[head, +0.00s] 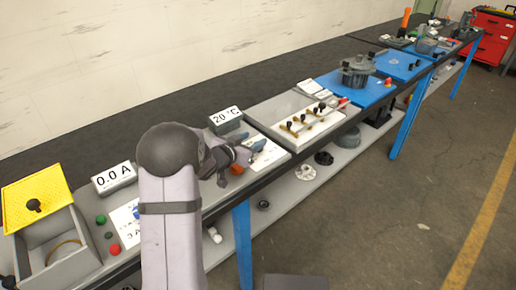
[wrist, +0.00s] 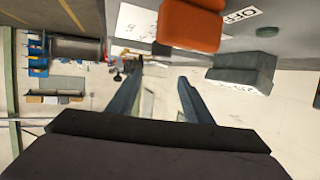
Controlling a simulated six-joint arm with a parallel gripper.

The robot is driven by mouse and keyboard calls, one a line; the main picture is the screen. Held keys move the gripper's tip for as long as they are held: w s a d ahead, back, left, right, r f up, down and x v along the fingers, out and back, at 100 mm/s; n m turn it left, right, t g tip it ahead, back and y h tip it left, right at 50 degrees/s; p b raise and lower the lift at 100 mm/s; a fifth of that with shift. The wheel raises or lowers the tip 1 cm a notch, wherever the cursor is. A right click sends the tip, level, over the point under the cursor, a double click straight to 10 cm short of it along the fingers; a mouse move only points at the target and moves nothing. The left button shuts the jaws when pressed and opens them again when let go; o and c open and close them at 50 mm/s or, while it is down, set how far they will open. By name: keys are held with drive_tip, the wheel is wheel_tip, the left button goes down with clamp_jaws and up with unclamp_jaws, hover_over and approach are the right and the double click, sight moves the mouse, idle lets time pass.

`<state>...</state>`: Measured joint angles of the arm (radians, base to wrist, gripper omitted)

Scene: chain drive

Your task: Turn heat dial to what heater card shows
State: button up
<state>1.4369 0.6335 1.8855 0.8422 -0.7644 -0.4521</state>
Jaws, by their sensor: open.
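An orange part (head: 237,169), which looks like the heat dial, sits on the bench beside my gripper (head: 255,146). In the wrist view the orange part (wrist: 190,25) is large at the top, beyond my fingertips and apart from them. Its pointer setting cannot be read. My gripper (wrist: 158,75) is open, with nothing between its two blue-grey fingers. A white card (head: 270,153) lies behind the gripper, partly hidden by it; its print is too small to read. It seems to be the white card (wrist: 135,20) in the wrist view. A grey display (head: 225,118) reads 20 °C.
The display's grey block (wrist: 245,68) is right of my fingers in the wrist view. A grey tray (head: 285,108) with several brass-coloured parts stands beyond the card. At left are a 0.0 A display (head: 114,178), buttons, and a box (head: 60,250) with a yellow lid.

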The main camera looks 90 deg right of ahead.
drive_tip(key=shift+s+a+f+n+t+b, duration=0.1)
drive_tip(key=shift+a+f+n+t+b, duration=0.3)
drive_tip(key=shift+a+n+t, duration=0.3)
drive_tip(key=shift+s+a+f+n+t+b, duration=0.1)
drive_tip(key=shift+a+f+n+t+b, duration=0.05)
drive_tip(key=shift+a+f+n+t, duration=0.5)
drive_tip(key=shift+p+x, duration=0.8)
drive_tip(key=shift+x, duration=2.7)
drive_tip(key=shift+d+r, duration=0.1)
drive_tip(key=shift+r, duration=0.05)
drive_tip(key=c, duration=1.1)
